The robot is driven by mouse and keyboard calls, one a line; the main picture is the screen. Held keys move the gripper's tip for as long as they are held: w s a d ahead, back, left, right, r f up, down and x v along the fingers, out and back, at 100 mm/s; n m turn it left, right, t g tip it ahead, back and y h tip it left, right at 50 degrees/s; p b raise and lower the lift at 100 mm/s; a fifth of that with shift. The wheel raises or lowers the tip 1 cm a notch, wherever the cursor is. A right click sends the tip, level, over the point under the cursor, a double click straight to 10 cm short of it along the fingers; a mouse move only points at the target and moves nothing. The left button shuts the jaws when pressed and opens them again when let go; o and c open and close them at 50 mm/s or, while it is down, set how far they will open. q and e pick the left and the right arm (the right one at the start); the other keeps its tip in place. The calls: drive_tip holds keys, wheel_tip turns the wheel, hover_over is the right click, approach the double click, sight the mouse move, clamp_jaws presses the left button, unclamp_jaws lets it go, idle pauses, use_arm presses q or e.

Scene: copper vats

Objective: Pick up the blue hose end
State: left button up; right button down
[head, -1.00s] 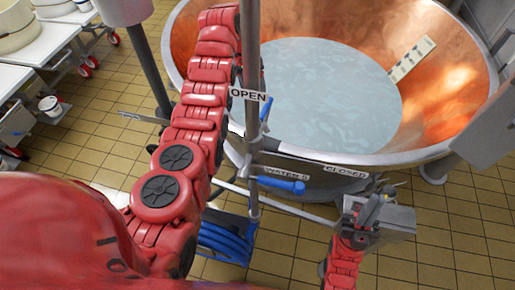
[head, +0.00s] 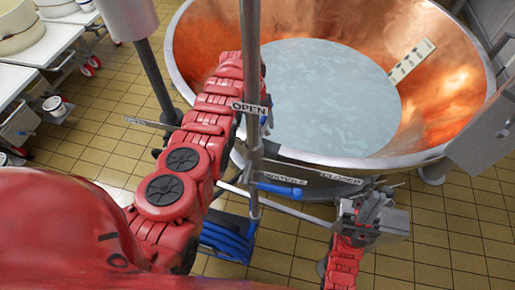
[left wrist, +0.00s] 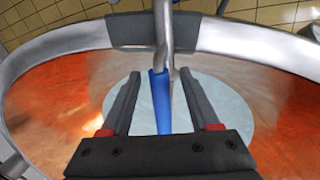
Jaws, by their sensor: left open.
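The blue hose end (left wrist: 160,104) shows in the left wrist view as a blue tube at the foot of a steel pipe. It lies between the two fingers of my left gripper (left wrist: 164,76), which is open, with gaps on both sides. In the head view my left arm reaches to the upright pole, and its red links hide the left gripper. A coil of blue hose (head: 228,240) hangs low beside the pole. My right gripper (head: 374,202) is at the lower right, apart from the hose; its jaw opening is unclear.
A large copper vat (head: 440,105) of pale liquid fills the upper right. The upright steel pole (head: 252,75) carries an OPEN label, and a blue lever handle (head: 280,189) sticks out from it. White tables (head: 35,58) stand at the left; tiled floor is free between.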

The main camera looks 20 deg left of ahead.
use_arm(q)
clamp_jaws()
drive_tip(key=shift+r, duration=0.2)
idle(0.5)
drive_tip(key=shift+w+r, duration=0.15)
drive_tip(key=shift+r, duration=0.9)
wheel_tip(320, 180, up, 7)
drive_tip(key=shift+f+b, duration=0.15)
drive_tip(key=shift+b, duration=0.65)
drive_tip(key=shift+r, duration=0.5)
